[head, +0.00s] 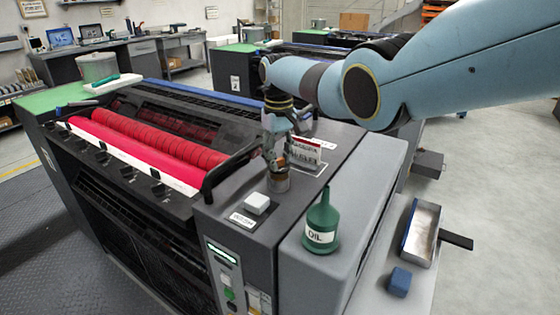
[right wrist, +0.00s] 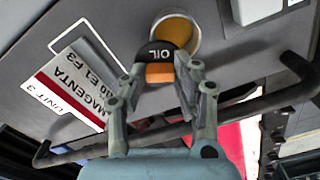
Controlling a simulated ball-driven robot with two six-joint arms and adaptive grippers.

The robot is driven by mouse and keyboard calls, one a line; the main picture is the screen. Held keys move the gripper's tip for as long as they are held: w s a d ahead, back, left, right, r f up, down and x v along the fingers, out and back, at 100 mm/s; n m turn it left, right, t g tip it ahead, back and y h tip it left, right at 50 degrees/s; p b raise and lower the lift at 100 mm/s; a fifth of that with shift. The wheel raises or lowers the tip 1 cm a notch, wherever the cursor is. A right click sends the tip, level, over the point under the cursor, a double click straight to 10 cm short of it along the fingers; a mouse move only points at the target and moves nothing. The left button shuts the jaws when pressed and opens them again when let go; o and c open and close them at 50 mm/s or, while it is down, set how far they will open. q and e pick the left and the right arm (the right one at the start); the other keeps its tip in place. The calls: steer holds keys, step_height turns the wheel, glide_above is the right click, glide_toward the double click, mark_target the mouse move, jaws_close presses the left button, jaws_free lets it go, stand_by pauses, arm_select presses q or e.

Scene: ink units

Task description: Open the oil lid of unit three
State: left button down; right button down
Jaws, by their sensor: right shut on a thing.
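The oil lid (right wrist: 163,55) is black with the word OIL and an orange part, in the right wrist view. It stands tilted up at the edge of the round oil filler (right wrist: 180,28), whose yellow-brown inside shows. In the head view the filler (head: 279,182) is a short round neck on top of the near unit. My right gripper (right wrist: 160,85) is shut on the lid, one finger on each side; it also shows in the head view (head: 275,155). A label reading UNIT 3 and MAGENTA (right wrist: 75,85) lies beside the filler. My left gripper is not in view.
A green oil can (head: 321,225) stands on the grey side cover. A black bar handle (head: 232,165) runs close to my gripper. A metal tray (head: 422,235) and blue block (head: 399,282) lie at right.

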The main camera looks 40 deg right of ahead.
steer(key=n+b, duration=0.1)
steer(key=n, duration=0.1)
steer(key=w+n, duration=0.1)
steer(key=n, duration=0.1)
steer(key=shift+w+a+n+b, duration=0.1)
steer(key=shift+w+n+b, duration=0.1)
steer(key=shift+n+b, duration=0.2)
stand_by(0.4)
steer(key=c, duration=1)
jaws_free()
steer(key=shift+r, duration=0.1)
step_height(320, 180, up, 12)
steer(key=shift+f, duration=0.2)
